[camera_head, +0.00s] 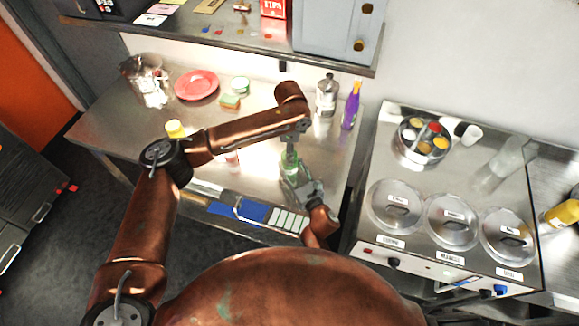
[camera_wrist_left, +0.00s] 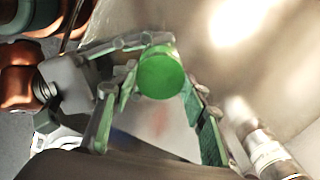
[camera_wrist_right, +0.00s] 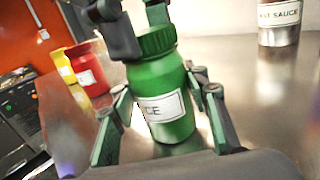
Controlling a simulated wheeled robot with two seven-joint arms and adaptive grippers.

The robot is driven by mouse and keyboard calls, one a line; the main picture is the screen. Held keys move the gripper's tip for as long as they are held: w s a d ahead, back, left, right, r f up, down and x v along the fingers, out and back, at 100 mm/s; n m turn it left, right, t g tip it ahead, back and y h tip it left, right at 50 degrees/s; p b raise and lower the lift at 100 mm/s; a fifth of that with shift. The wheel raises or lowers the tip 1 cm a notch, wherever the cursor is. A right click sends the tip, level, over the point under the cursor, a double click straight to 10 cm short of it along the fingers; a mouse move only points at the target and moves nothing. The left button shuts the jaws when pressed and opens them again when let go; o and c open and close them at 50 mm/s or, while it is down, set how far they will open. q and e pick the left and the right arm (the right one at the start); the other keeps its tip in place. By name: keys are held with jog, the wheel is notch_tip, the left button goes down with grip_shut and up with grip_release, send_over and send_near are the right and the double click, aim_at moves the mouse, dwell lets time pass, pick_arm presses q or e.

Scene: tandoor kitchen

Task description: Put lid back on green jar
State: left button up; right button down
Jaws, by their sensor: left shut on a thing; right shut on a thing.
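The green jar (camera_head: 289,165) stands upright on the steel table, with a white label (camera_wrist_right: 161,107) facing the right wrist camera. My right gripper (camera_head: 298,182) is shut around the jar's body; its fingers show on both sides in the right wrist view. The green lid (camera_wrist_right: 156,40) sits at the jar's mouth, and its round top shows in the left wrist view (camera_wrist_left: 161,72). My left gripper is shut on the lid from above, its fingertips (camera_wrist_right: 135,30) at the lid's edge. I cannot tell whether the lid is fully seated.
A metal-bodied bottle (camera_head: 327,95) and a purple bottle (camera_head: 351,105) stand behind the jar. Red (camera_wrist_right: 88,70) and yellow (camera_wrist_right: 62,67) containers stand to the left. A blue mat (camera_head: 225,210) lies at the front.

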pick_arm(q)
jog(key=m, duration=0.2)
jog(key=shift+a+m, duration=0.1)
jog(key=shift+m, duration=0.3)
jog(key=o, duration=1.3)
jog(key=shift+o, duration=0.2)
jog(key=shift+r, duration=0.15)
notch_tip(320, 180, up, 12)
pick_arm(e)
jog(key=c, duration=1)
grip_release()
jog(key=shift+c, duration=0.2)
